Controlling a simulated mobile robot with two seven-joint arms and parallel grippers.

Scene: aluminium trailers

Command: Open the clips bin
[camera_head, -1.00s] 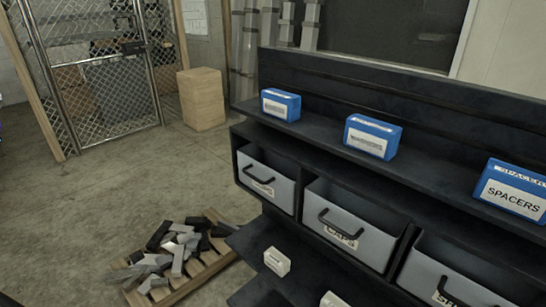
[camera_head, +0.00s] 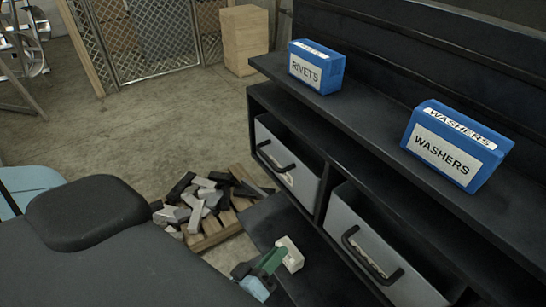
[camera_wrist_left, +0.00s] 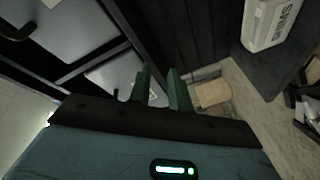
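Two grey bins with black handles sit in the black rack in the head view: a left bin (camera_head: 307,186) and a right bin (camera_head: 345,212). Both look shut. Their labels are too oblique to read, so I cannot tell by name which is the clips bin. My left gripper (camera_head: 272,262), with green fingers, is low in front of the rack, below the left bin and apart from its handle (camera_head: 277,161). In the left wrist view my left gripper (camera_wrist_left: 158,76) has its fingers apart with nothing between them; grey bin fronts (camera_wrist_left: 113,75) show beyond. My right gripper is out of view.
Blue boxes marked RIVETS (camera_head: 316,68) and WASHERS (camera_head: 457,147) stand on the shelf above. A small white box (camera_head: 291,252) on the lower shelf is close to my left gripper.

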